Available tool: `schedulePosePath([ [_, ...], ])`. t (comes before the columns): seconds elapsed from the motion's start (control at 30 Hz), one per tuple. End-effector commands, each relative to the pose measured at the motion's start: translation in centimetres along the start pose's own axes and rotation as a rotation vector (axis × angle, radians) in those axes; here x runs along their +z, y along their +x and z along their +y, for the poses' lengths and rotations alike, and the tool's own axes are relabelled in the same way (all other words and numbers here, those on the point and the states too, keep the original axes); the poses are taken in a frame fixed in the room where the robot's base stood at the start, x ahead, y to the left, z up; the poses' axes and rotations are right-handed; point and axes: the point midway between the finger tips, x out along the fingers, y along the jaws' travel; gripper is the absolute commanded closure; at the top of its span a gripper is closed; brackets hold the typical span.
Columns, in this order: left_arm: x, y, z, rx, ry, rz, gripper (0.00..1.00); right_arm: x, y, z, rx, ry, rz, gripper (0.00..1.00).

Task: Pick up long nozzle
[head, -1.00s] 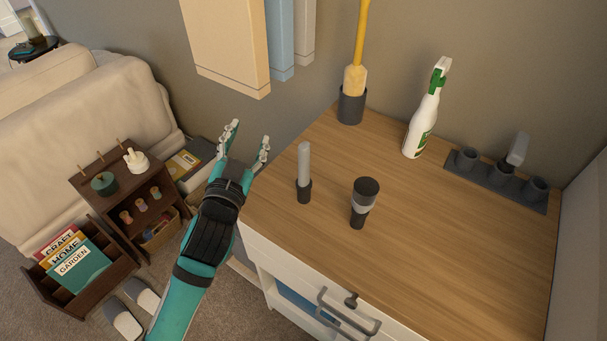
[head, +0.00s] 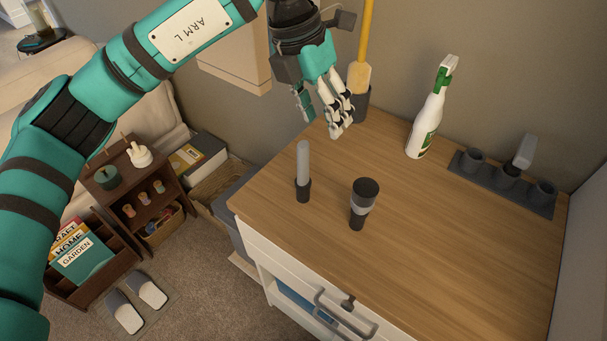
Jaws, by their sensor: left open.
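A tall, slim piece with a grey tube and a dark base, which looks like the long nozzle (head: 303,165), stands upright on the wooden cabinet top near its left edge. A wider dark piece with a light grey band (head: 362,205) stands upright to its right. My left gripper (head: 321,122) is open and empty, pointing down above the back left of the cabinet top. It is above and slightly behind the slim piece, apart from it. My right gripper is not in view.
A dark cup (head: 360,104) holding a yellow-handled brush stands just behind my left gripper. A white spray bottle (head: 424,128) stands at the back. A dark rack (head: 541,205) with cups and a grey piece is at the back right. The front right of the top is clear.

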Motion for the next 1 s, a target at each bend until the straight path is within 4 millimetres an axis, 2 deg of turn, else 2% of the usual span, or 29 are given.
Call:
schedulePosePath([
  [0.03, -0.2, -1.2, 1.6, 0.085, -0.024, 0.018, 0.52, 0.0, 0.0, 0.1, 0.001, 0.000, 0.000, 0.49],
  [0.1, -0.5, -2.3, 3.2, 0.166, -0.052, 0.040, 0.52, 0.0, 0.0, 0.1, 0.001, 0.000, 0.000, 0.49],
  [0.23, -0.9, -2.3, 4.4, 0.220, -0.072, 0.060, 0.52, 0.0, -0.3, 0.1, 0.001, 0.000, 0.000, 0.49],
  [0.37, -1.1, -0.1, 4.8, 0.217, -0.072, 0.062, 0.52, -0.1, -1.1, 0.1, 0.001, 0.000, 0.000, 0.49],
  [0.7, -1.5, 6.9, 6.2, 0.214, -0.069, 0.061, 0.52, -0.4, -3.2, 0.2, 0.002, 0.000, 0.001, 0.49],
  [0.8, -1.5, 8.1, 6.5, 0.214, -0.070, 0.059, 0.52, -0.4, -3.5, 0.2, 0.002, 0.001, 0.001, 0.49],
  [1.0, -1.4, 9.3, 6.8, 0.214, -0.069, 0.058, 0.52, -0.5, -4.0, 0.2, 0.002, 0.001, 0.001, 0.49],
])
